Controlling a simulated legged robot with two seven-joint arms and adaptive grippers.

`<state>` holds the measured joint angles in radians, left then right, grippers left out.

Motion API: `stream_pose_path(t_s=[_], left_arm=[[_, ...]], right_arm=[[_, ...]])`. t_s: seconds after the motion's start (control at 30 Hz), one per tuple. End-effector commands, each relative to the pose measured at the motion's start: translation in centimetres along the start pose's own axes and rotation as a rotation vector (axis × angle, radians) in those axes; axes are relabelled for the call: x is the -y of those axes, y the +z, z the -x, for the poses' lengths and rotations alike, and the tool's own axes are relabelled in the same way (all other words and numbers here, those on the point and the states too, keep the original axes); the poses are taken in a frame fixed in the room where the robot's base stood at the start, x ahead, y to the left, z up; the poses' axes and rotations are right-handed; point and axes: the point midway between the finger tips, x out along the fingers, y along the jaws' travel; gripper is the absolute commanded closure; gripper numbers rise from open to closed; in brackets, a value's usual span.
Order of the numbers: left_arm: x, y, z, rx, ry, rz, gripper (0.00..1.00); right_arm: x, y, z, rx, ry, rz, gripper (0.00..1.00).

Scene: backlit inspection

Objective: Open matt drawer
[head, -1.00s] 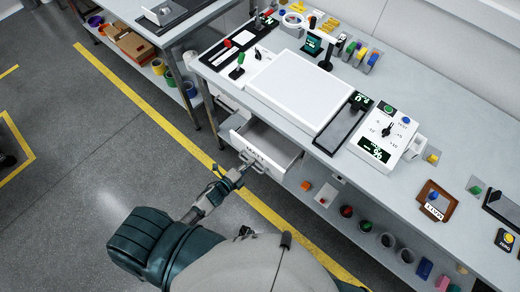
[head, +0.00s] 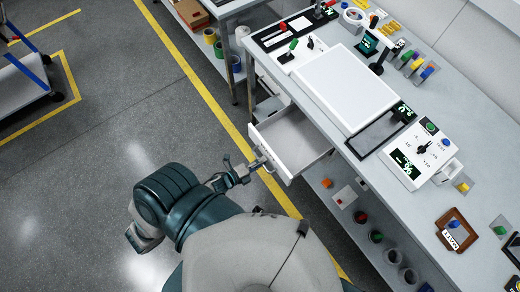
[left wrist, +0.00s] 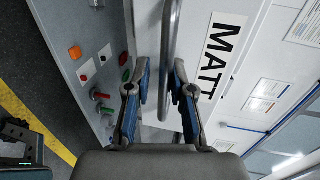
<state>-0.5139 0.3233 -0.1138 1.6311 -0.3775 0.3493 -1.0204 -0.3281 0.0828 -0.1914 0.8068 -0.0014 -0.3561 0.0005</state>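The matt drawer (head: 300,138) is pulled out from under the bench in the head view, and its empty white inside shows. Its front bears the word MATT (left wrist: 218,55) in the left wrist view. A grey bar handle (left wrist: 171,40) crosses in front of it. My left gripper (head: 252,166) is at the drawer's handle. In the left wrist view the left gripper's (left wrist: 162,85) two fingers stand apart on either side of the bar. A gap shows between the left finger and the bar. My right gripper is not in view.
The bench (head: 325,40) carries a white panel (head: 345,85), a control box (head: 423,150) and several small parts. Open floor (head: 130,110) with yellow lines lies left. A blue-legged cart (head: 28,85) stands at far left.

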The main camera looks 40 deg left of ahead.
Motion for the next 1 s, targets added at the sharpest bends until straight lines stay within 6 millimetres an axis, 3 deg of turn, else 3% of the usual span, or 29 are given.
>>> stream_pose_path(t_s=[0.43,0.8,1.0], left_arm=[[0.1,0.4,0.8,0.003,-0.005,0.001,0.63],[0.0,0.2,8.4,0.003,-0.001,0.001,0.63],[0.0,0.1,11.2,0.002,-0.002,0.0,0.63]], right_arm=[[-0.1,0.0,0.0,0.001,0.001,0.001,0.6],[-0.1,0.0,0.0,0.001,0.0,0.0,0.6],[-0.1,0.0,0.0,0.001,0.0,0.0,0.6]])
